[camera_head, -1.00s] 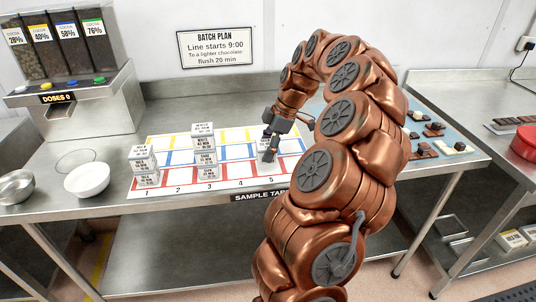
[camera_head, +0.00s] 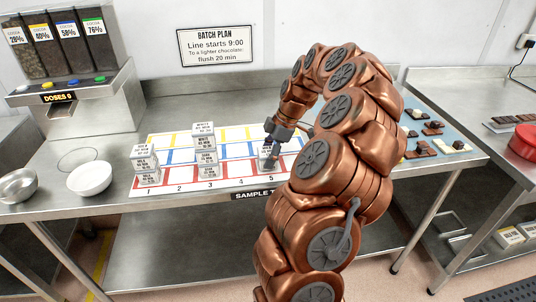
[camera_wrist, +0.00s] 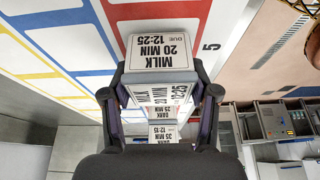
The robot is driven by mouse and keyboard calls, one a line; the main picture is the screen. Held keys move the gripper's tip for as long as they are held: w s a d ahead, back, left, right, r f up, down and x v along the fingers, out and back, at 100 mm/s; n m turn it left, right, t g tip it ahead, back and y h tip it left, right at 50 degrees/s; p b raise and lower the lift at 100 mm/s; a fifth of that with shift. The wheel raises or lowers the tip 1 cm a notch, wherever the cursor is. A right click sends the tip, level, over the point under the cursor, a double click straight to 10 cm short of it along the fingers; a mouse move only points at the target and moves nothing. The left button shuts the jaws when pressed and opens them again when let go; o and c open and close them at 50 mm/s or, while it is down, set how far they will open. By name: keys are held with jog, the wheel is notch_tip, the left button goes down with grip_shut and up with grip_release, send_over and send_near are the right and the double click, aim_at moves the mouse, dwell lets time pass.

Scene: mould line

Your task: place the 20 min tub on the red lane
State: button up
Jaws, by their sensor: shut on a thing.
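The 20 min tub is a small white block labelled "MILK 20 MIN DUE 12:25" (camera_wrist: 163,52). In the wrist view it sits between the two dark fingers of my gripper (camera_wrist: 160,92), which is shut on it. In the head view the tub (camera_head: 266,157) is upright at column 5, under my gripper (camera_head: 270,145). The red lane (camera_head: 188,182) is the front row of the sample table's mat; its red outline also shows beside the tub in the wrist view (camera_wrist: 95,50). I cannot tell whether the tub's base touches the mat.
Tubs are stacked at column 1 (camera_head: 145,165) and column 3 (camera_head: 206,150). A blue lane and a yellow lane lie behind the red one. A white bowl (camera_head: 90,180) stands left of the mat. A blue tray of chocolates (camera_head: 436,140) lies right of my arm.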

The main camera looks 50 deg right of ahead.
jog(key=shift+f, duration=0.2)
jog(key=o, duration=1.2)
jog(key=shift+o, duration=0.2)
jog(key=shift+r, duration=0.1)
jog(key=b+v, duration=0.2)
jog(key=v, duration=1)
jog(key=shift+a+r, duration=0.1)
